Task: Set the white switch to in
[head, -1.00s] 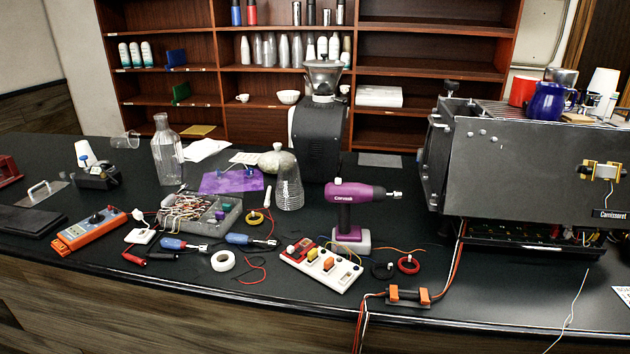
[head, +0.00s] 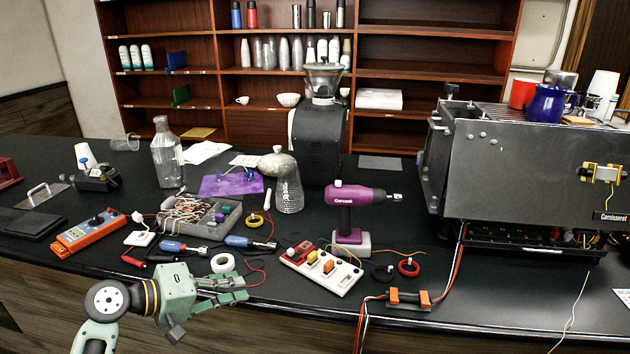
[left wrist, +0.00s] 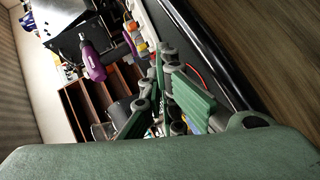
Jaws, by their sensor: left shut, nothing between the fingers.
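A white switch panel (head: 318,272) lies at the front middle of the counter. It carries a row of coloured switches in red, yellow, orange and white; the white switch (head: 344,282) is toward its right end, and its setting is too small to tell. My green left gripper (head: 238,288) is at the counter's front edge, left of the panel and apart from it. Its fingers are shut and empty. In the left wrist view the gripper fingers (left wrist: 165,88) show, with part of the panel (left wrist: 140,42) beyond them. My right gripper is not in view.
A purple drill (head: 350,215) stands behind the panel. White tape (head: 223,263), blue screwdrivers (head: 250,242) and a grey box of wires (head: 200,217) lie left of it. A red ring (head: 408,267) and an orange-ended part (head: 409,299) lie right of it.

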